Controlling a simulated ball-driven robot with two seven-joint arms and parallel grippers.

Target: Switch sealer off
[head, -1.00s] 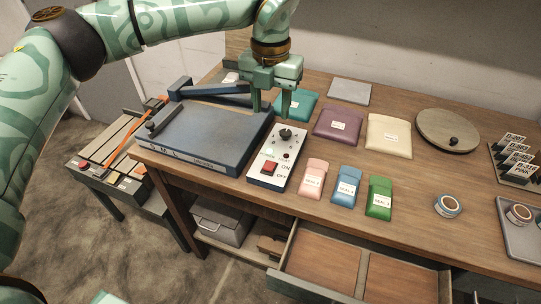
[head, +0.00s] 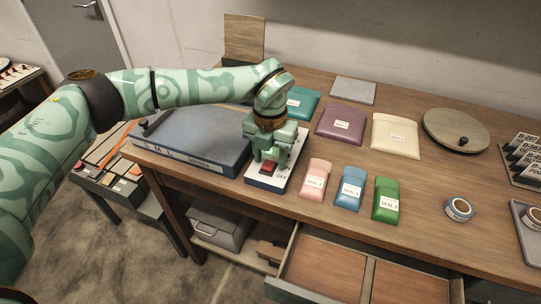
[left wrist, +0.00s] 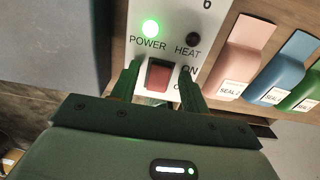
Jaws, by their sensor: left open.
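The sealer (head: 190,140) is a blue-grey flat machine at the left end of the wooden table. Its white control box (head: 256,183) stands against its right side. The red rocker switch (left wrist: 158,76) is on the box, with ON and OFF printed beside it; OFF is partly hidden. The green POWER lamp (left wrist: 151,27) is lit and the HEAT lamp (left wrist: 193,39) is dark. My left gripper (head: 269,158) is open and points down over the box. In the left wrist view its fingers (left wrist: 160,80) stand either side of the switch; contact cannot be told. My right gripper is not seen.
Pink (head: 315,180), blue (head: 350,188) and green (head: 386,200) seal packs lie right of the box. Purple (head: 341,125) and cream (head: 395,136) pouches lie behind them. An open drawer (head: 335,265) juts out below the table's front edge.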

